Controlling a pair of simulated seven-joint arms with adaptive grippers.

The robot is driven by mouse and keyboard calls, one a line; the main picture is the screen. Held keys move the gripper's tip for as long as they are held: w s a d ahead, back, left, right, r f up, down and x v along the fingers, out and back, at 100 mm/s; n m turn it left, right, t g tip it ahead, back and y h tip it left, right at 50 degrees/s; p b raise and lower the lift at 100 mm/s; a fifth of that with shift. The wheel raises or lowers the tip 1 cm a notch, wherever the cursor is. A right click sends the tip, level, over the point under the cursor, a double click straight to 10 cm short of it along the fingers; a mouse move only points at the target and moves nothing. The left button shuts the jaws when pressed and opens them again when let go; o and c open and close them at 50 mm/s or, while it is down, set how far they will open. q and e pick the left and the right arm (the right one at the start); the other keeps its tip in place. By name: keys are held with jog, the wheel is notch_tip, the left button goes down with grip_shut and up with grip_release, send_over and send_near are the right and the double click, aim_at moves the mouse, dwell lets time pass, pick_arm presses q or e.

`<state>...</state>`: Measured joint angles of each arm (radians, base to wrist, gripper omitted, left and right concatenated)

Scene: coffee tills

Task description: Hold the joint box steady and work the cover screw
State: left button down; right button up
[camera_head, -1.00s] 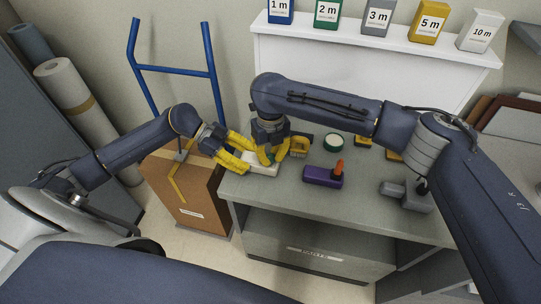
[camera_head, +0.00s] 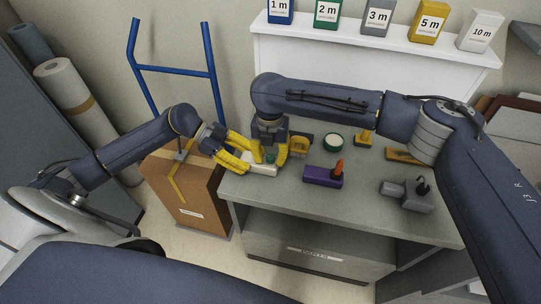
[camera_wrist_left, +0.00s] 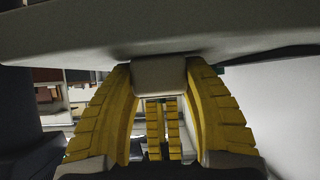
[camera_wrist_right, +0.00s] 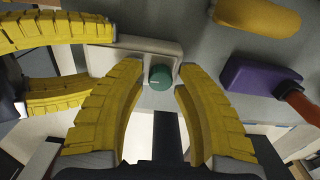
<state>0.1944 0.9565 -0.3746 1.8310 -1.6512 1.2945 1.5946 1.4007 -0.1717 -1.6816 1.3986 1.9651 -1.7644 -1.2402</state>
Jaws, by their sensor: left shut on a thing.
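The joint box (camera_head: 262,170) is a pale, flat box on the left end of the grey bench. Its round green cover screw (camera_wrist_right: 160,77) shows on top in the right wrist view, with a pale line across it. My left gripper (camera_head: 246,158) comes in from the left and is shut on the box; the left wrist view shows its yellow fingers against a pale block of the box (camera_wrist_left: 160,75). My right gripper (camera_head: 270,154) points down over the screw. Its fingers stand apart on both sides of the screw, with gaps visible.
A purple block (camera_head: 318,174) with an orange upright part lies right of the box. A grey device (camera_head: 415,197) stands further right. A green-rimmed roll (camera_head: 333,142) and yellow pieces (camera_head: 299,144) lie behind. A carton (camera_head: 185,195) stands left of the bench.

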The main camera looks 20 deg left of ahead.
notch_tip(320, 180, up, 12)
dwell(0.9)
pick_arm(q)
jog(key=c, duration=0.6)
grip_release()
jog(key=v, duration=1.2)
